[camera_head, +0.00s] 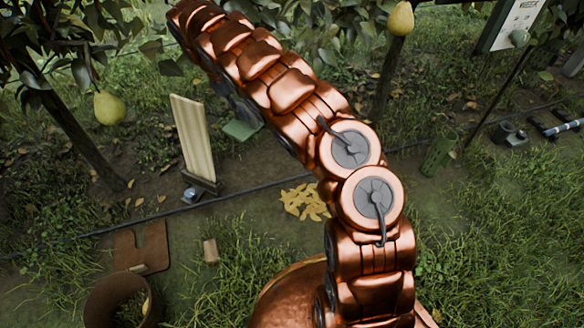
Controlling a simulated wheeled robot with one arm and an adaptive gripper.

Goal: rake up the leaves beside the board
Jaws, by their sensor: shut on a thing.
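A pale wooden board (192,137) stands on edge, tilted a little, on a dark foot at the left of centre. A small heap of yellow leaves (303,202) lies on bare soil to the right of the board, partly hidden behind my copper arm. My arm rises from the bottom centre and runs to the top left. I cannot make out my gripper in this view. No rake is visible.
A thin dark hose (240,187) crosses the ground. A green flat object (242,129) lies behind the arm. A rusty plate (141,247), round rusty container (113,303) and small wooden block (210,251) are lower left. A green cylinder (438,153) stands right.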

